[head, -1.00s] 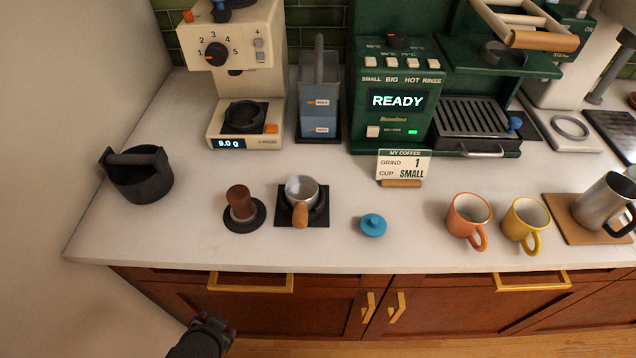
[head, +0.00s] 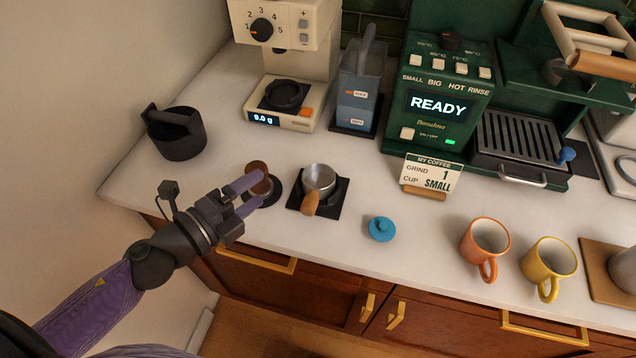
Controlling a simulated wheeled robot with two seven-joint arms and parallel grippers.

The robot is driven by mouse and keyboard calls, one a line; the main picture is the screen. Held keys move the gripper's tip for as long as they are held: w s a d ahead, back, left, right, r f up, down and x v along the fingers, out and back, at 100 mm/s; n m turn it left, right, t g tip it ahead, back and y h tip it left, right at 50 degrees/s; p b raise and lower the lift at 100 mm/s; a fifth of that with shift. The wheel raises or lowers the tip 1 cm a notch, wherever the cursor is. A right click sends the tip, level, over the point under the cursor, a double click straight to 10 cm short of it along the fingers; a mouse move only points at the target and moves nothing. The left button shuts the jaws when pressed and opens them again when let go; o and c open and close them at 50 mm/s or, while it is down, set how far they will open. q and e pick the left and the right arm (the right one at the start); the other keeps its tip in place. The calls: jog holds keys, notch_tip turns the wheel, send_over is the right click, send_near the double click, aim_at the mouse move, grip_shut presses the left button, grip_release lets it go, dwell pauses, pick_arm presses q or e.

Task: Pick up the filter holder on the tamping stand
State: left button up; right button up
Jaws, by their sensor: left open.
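The filter holder (head: 319,179) is a silver metal basket with a wooden handle, and it rests on the black square tamping stand (head: 333,208). Its handle points toward the counter's front edge. My left gripper (head: 251,193) reaches in from the left and is open, with two purple fingers apart. It is left of the filter holder and apart from it. The tamper (head: 257,170) with a brown wooden top stands on a round dark base at the fingertips, partly hidden by them; I cannot tell whether they touch. My right gripper is not in view.
A blue lid (head: 382,229) lies right of the stand. An orange mug (head: 486,246) and a yellow mug (head: 548,265) stand farther right. Behind are a grinder with scale (head: 283,115), a sign (head: 432,174) and the green coffee machine (head: 440,85). A black knock box (head: 177,136) stands at left.

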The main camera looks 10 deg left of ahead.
aim_at(305, 204)
pick_arm(q)
jog(key=f+m+g+h, duration=0.1)
jog(key=m, duration=0.1)
jog(key=s+d+f+m+g+h, duration=0.1)
jog(key=m+g, duration=0.1)
jog(key=m, duration=0.1)
jog(key=s+m+g+h, duration=0.1)
jog(key=m+g, duration=0.1)
jog(key=shift+s+d+f, duration=0.15)
jog(key=shift+s+f, duration=0.05)
jog(key=shift+f, duration=0.2)
jog(key=x, duration=0.9)
jog(key=shift+w+f+b, duration=0.15)
jog(key=shift+f+b, duration=0.25)
grip_shut()
